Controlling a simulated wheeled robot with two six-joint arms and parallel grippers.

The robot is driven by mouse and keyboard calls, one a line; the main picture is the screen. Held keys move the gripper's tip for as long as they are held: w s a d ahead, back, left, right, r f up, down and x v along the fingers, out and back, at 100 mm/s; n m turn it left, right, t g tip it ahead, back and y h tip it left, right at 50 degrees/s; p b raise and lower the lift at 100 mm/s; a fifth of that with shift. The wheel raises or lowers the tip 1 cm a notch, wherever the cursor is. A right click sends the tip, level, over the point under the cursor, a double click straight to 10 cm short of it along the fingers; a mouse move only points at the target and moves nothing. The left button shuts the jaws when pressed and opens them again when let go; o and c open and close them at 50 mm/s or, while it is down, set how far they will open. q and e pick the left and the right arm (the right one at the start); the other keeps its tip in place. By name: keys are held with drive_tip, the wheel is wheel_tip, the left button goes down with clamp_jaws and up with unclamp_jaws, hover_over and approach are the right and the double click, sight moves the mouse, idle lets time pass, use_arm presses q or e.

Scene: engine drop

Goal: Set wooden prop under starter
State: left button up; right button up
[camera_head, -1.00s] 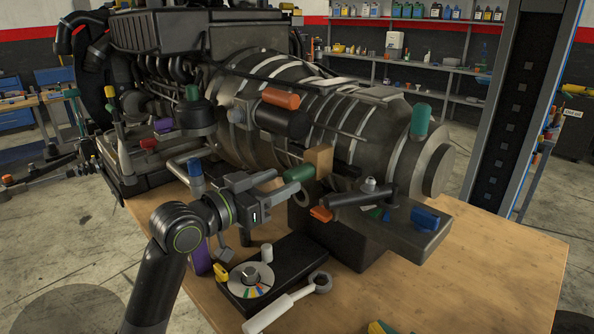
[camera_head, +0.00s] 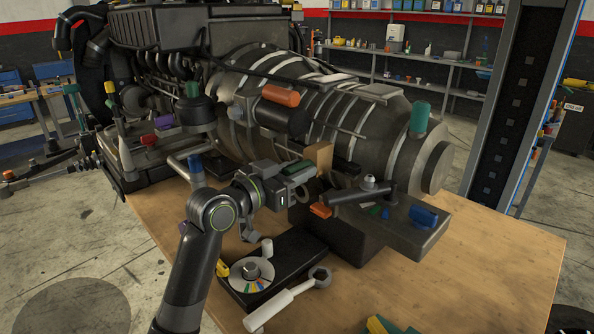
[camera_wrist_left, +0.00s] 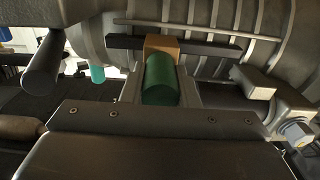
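The wooden prop is a small tan block (camera_head: 319,156) with a thick green handle (camera_head: 298,167). It sits by the engine's side, above the dark block on the table. In the left wrist view the wooden block (camera_wrist_left: 162,45) lies straight ahead, its green handle (camera_wrist_left: 160,82) pointing at the camera. My left gripper (camera_head: 288,174) is at the handle, one finger on each side; it looks open, with any contact hard to see. I take the black cylinder with the orange cap (camera_head: 282,117), higher on the engine, for the starter. My right gripper is not in view.
A dark block with a black-handled part (camera_head: 362,193) and a blue piece (camera_head: 423,216) stands right of my gripper. A black tray (camera_head: 304,253) with a disc and a white-handled wrench (camera_head: 286,304) lie in front. The table's right side is clear.

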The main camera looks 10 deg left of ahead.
use_arm(q)
clamp_jaws()
drive_tip(key=w+a+b, duration=0.3)
drive_tip(key=w+a, duration=0.2)
drive_tip(key=a, duration=0.2)
drive_tip(key=shift+a, duration=0.3)
drive_tip(key=shift+r, duration=0.1)
drive_tip(key=shift+o, duration=1.8)
unclamp_jaws()
drive_tip(key=o, duration=0.3)
drive_tip(key=shift+w+a, duration=0.2)
drive_tip(key=shift+o, duration=0.2)
drive_tip(key=shift+s, duration=0.1)
